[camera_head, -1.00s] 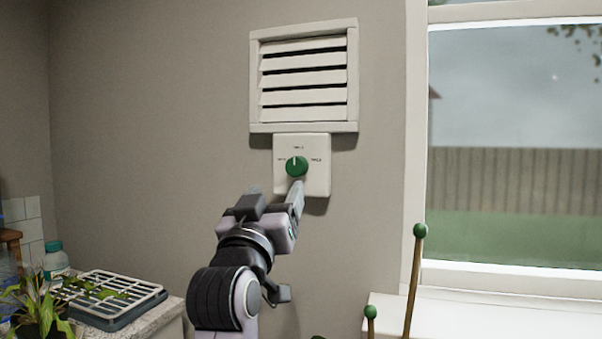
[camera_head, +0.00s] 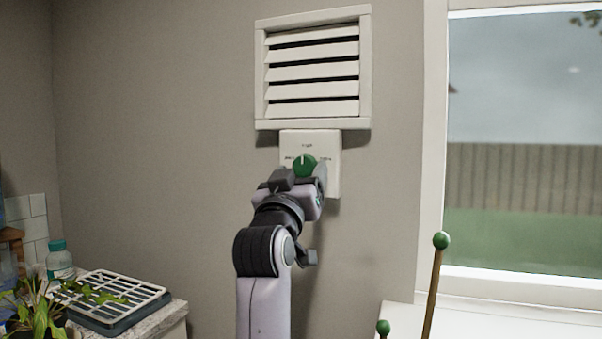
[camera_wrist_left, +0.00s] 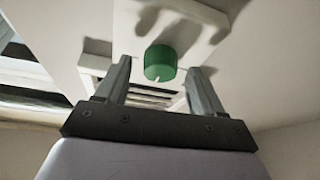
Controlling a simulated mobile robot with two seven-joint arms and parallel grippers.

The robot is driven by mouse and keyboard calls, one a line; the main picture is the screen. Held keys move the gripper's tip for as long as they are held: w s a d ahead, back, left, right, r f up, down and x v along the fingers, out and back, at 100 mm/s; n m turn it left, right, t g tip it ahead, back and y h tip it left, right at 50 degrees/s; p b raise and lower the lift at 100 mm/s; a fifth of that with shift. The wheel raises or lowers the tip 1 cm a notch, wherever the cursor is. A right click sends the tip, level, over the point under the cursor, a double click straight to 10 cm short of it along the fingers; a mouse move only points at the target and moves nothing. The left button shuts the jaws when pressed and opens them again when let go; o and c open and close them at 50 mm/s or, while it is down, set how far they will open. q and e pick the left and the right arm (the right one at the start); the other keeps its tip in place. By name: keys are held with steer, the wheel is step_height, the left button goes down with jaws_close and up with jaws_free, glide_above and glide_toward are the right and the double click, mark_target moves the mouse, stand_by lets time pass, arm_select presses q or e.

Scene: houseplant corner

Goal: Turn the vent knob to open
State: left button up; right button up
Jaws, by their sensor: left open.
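The green vent knob (camera_head: 304,165) sits on a white wall plate (camera_head: 333,150) below a white louvred vent (camera_head: 315,72). Its white pointer mark faces up, and the small labels around it are too blurred to read. My left gripper (camera_head: 300,181) is open just in front of the knob and hides the plate's lower part. In the left wrist view the knob (camera_wrist_left: 160,64) shows between the two spread fingers (camera_wrist_left: 160,84), with a gap on each side. My right gripper is not in view.
A window frame (camera_head: 432,150) stands to the right of the plate. Green-tipped stakes (camera_head: 440,241) rise at the lower right. A drying rack (camera_head: 113,298), a bottle (camera_head: 59,260) and a leafy plant (camera_head: 40,315) are at the lower left. The wall around the plate is bare.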

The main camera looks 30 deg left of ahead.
arm_select(q)
steer(key=shift+w+a+r, duration=0.1)
steer(key=shift+w, duration=0.15)
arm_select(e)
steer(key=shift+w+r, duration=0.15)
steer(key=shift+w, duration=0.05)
arm_select(q)
steer(key=c, duration=1.1)
steer(key=shift+o, duration=0.2)
